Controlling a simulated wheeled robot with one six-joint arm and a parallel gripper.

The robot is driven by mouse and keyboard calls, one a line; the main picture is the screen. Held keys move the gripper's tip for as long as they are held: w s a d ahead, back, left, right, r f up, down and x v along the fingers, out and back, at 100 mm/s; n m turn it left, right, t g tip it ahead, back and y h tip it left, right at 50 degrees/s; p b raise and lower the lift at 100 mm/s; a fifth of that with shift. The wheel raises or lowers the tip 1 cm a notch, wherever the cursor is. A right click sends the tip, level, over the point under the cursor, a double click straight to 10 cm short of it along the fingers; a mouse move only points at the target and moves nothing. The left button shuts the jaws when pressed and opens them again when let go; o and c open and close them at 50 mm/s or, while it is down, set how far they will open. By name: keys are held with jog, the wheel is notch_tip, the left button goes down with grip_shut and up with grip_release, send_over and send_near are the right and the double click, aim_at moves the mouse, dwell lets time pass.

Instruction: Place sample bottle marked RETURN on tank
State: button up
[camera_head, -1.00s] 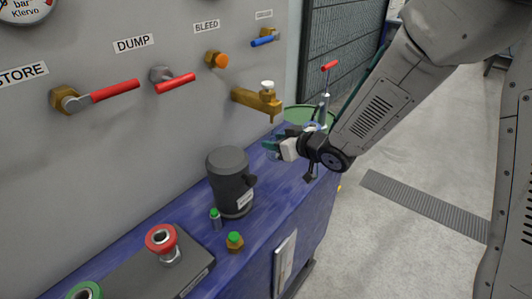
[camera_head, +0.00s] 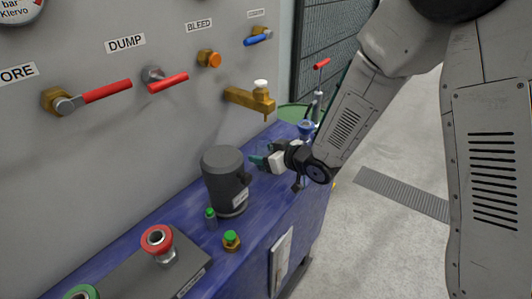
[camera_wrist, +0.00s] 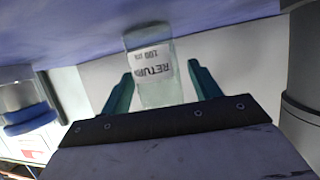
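The clear bottle (camera_wrist: 157,88) is labelled RETURN, upside down in the wrist view. It is between the two teal fingers of my gripper (camera_wrist: 160,82). A gap shows beside the right finger, so the fingers look open around it. Its upper part is hidden by the gripper body, and its base overlaps the blue tank top (camera_wrist: 225,12); whether it touches is unclear. In the head view, my gripper (camera_head: 258,162) is low over the blue tank (camera_head: 262,207), right of the dark grey motor-like cylinder (camera_head: 224,180). The bottle is barely distinguishable there.
A blue-capped bottle (camera_head: 305,129) stands behind my gripper; it also shows in the wrist view (camera_wrist: 28,112). A brass tap (camera_head: 250,99) sticks out above. Green-capped fittings (camera_head: 231,240) and a red button (camera_head: 157,239) are nearer the front.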

jog(key=s+d+r+m+h, duration=0.2)
jog(key=s+d+r+h, duration=0.15)
jog(key=d, duration=0.45)
jog(key=s+d+r+m+h, duration=0.1)
jog(key=s+d+r+h, duration=0.3)
jog(key=d, duration=0.3)
jog(key=s+d+r+m+h, duration=0.2)
jog(key=s+d+r, duration=0.25)
jog(key=d, duration=0.35)
jog(key=s+d+r+m+g, duration=0.1)
jog(key=s+r+m+g, duration=0.1)
jog(key=s, duration=0.9)
jog(key=s+d+r+m+g, duration=0.1)
jog(key=s+r+g, duration=0.3)
jog(key=s, duration=0.8)
jog(key=shift+d+m+g, duration=0.2)
jog(key=shift+m+g, duration=0.3)
jog(key=shift+g, duration=0.6)
